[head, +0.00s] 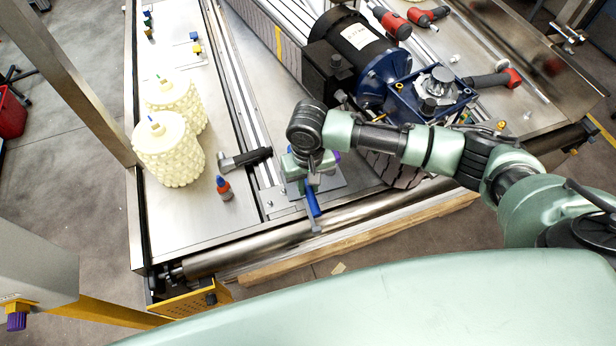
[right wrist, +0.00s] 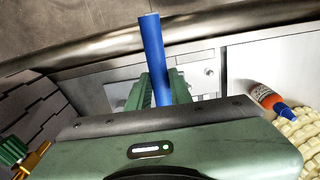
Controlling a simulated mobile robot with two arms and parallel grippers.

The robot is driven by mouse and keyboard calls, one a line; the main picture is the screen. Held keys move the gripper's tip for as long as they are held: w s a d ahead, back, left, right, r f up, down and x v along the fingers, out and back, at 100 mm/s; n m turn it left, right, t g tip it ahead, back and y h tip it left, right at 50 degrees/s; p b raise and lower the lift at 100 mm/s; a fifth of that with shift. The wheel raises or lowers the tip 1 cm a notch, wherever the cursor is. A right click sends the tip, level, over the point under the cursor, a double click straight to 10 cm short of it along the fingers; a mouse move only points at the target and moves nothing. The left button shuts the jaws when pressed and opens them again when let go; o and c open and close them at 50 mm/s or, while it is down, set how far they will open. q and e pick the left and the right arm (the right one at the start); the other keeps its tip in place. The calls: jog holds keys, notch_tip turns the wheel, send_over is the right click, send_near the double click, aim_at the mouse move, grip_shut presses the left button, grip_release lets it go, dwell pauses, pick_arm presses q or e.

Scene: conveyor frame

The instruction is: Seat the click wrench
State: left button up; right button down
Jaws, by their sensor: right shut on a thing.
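My right gripper (head: 308,170) is low over the near end of the conveyor frame, shut on a blue-handled tool (head: 312,198), which I take to be the click wrench. The blue part points toward the front roller, with a grey end at its tip. In the right wrist view the blue shaft (right wrist: 152,55) sticks out past the green fingers (right wrist: 158,90). My left gripper is not in view.
A black-handled tool (head: 250,158) lies just left of the gripper, near a red-and-blue bottle (head: 224,188). A blue-and-black motor (head: 362,52) stands behind my arm. The front roller (head: 250,248) borders the near edge.

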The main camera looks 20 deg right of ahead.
jog(key=shift+s+r, duration=0.35)
jog(key=shift+s, duration=0.2)
jog(key=shift+w+p, duration=0.2)
jog(key=shift+p, duration=0.35)
notch_tip(320, 180, down, 3)
jog(key=shift+f+b, duration=0.2)
jog(key=shift+b, duration=0.3)
jog(key=shift+f, duration=0.7)
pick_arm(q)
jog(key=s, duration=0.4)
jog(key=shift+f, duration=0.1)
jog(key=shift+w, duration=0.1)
